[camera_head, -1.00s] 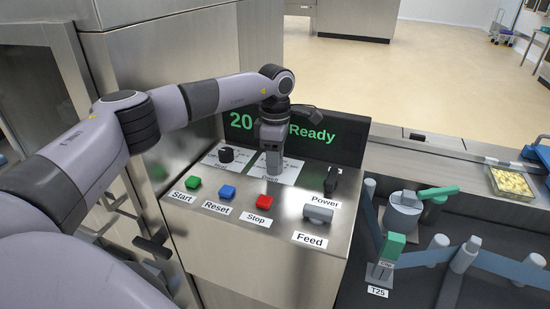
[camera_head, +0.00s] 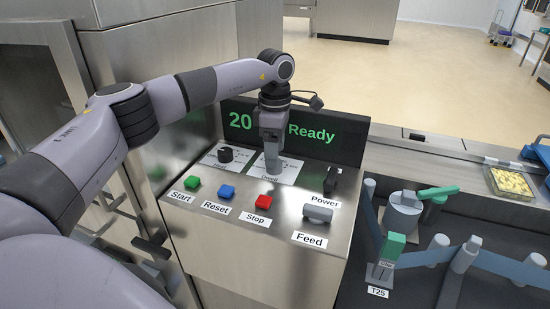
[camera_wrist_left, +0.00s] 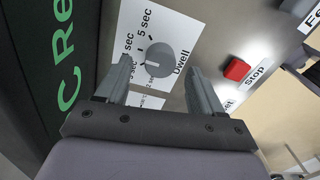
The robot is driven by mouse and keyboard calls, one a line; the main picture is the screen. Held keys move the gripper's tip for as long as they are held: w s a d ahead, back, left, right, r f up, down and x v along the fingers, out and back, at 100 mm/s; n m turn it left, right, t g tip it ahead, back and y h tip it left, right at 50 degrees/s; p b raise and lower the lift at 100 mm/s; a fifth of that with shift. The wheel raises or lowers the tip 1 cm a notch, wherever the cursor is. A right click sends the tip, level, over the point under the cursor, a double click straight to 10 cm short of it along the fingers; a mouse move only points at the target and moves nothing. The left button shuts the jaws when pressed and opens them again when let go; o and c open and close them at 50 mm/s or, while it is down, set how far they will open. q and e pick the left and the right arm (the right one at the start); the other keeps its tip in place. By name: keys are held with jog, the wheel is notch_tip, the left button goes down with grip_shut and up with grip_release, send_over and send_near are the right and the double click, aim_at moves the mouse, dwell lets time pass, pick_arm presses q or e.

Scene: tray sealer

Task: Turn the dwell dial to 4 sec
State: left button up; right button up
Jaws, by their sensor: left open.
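The dwell dial (camera_wrist_left: 162,61) is a round grey knob on a white card marked "Dwell" in the left wrist view. Printed second marks run around it, including "5 sec" and "2 sec"; some are partly covered by a finger. A small pale mark on the knob points toward the picture's left, but I cannot tell exactly which number it meets. My left gripper (camera_wrist_left: 160,68) is open, one finger on either side of the dial, with no clear contact. In the head view my left gripper (camera_head: 271,165) is over the Dwell card and hides the dial. My right gripper is out of view.
A second black dial (camera_head: 225,155) stands left of it. Green Start (camera_head: 193,183), blue Reset (camera_head: 227,192) and red Stop (camera_head: 263,202) buttons sit in front. The Power switch (camera_head: 331,180) and Feed knob (camera_head: 318,213) are to the right. The display (camera_head: 295,133) behind reads "20" and "Ready".

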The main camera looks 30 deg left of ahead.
pick_arm(q)
jog(key=shift+r, duration=2.25)
jog(key=shift+d+f, duration=0.1)
